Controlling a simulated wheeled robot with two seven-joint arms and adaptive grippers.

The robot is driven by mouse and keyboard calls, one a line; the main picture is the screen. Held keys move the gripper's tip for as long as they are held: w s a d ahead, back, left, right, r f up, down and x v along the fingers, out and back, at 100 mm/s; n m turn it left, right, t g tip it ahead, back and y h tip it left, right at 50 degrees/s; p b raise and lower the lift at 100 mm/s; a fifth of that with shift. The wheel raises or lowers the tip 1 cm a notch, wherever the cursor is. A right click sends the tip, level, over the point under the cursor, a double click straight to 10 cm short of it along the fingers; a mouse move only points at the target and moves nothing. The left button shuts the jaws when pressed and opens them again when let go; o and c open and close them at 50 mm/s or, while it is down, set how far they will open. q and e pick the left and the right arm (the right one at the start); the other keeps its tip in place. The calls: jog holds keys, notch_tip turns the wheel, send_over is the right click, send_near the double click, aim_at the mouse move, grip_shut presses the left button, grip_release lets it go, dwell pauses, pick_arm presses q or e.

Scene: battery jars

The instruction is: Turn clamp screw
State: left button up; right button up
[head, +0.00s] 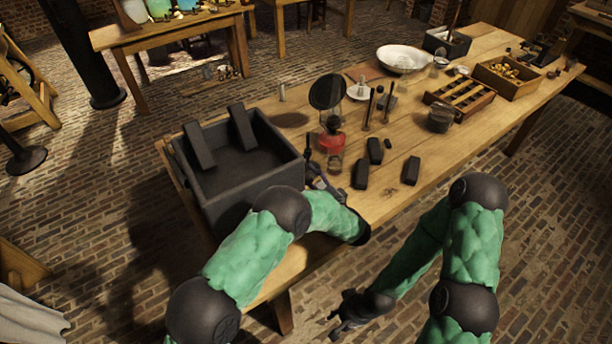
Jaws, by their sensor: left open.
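My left gripper (322,180) is open at the table's near edge, just right of the black open box (205,198). My own forearm partly covers it. A small glass jar (335,165) stands just beyond it, with a red piece (333,142) behind the jar. A small dark upright part (307,147) stands by the box's right wall. I cannot tell whether it is the clamp screw, and no screw shows clearly. My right gripper (345,312) hangs low over the brick floor, off the table.
Two dark slabs (199,145) (242,128) lean in the box. Several black blocks (411,170) lie on the wooden table (400,205). A round black disc (327,91), thin rods (369,110), a slotted wooden rack (459,98) and a white bowl (404,58) stand farther back.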

pick_arm(q)
grip_shut()
dwell(0.5)
